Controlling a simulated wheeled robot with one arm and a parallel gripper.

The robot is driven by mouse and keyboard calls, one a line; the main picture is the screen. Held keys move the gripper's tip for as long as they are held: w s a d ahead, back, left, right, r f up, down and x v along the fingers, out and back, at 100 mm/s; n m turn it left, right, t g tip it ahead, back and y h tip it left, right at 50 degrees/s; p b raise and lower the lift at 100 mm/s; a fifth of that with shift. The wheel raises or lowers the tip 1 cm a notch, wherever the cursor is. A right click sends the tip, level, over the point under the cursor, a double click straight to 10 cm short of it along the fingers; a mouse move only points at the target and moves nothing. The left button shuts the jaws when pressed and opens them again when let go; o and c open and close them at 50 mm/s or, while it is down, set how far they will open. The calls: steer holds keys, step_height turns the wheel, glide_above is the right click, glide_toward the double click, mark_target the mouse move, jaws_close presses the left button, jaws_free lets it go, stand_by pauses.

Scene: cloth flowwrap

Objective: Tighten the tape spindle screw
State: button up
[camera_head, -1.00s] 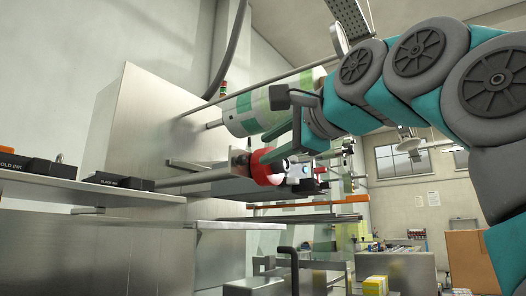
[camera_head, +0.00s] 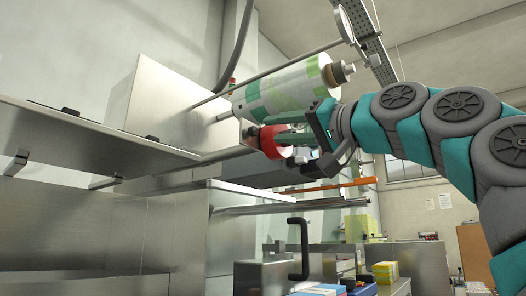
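A round red part (camera_head: 268,142) is on the near end of the machine's spindle area, below the large roll; it looks like the tape spindle. Its screw cannot be made out. My gripper (camera_head: 288,142) is at the right of the red part, with its fingers pointing left toward it. A small white part shows just below the fingers, partly hidden by my gripper.
A large green-and-white film roll (camera_head: 284,90) hangs on a bar just above my gripper. A steel shelf (camera_head: 80,135) juts out at left, before the steel cabinet (camera_head: 170,110). Steel rails and a black handle (camera_head: 298,248) are below. A brown box (camera_head: 480,250) stands at right.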

mark_target(256, 132)
steer(key=w+a+n, duration=0.1)
steer(key=w+n, duration=0.1)
steer(key=w+a+r+n+y, duration=0.1)
steer(key=n, duration=0.1)
steer(key=w+a+n+y+p, duration=0.1)
steer(key=w+n, duration=0.1)
steer(key=shift+w+a+r, duration=0.25)
steer(key=shift+w+r, duration=0.05)
steer(key=shift+w, duration=0.05)
stand_by(0.4)
jaws_close()
stand_by(0.3)
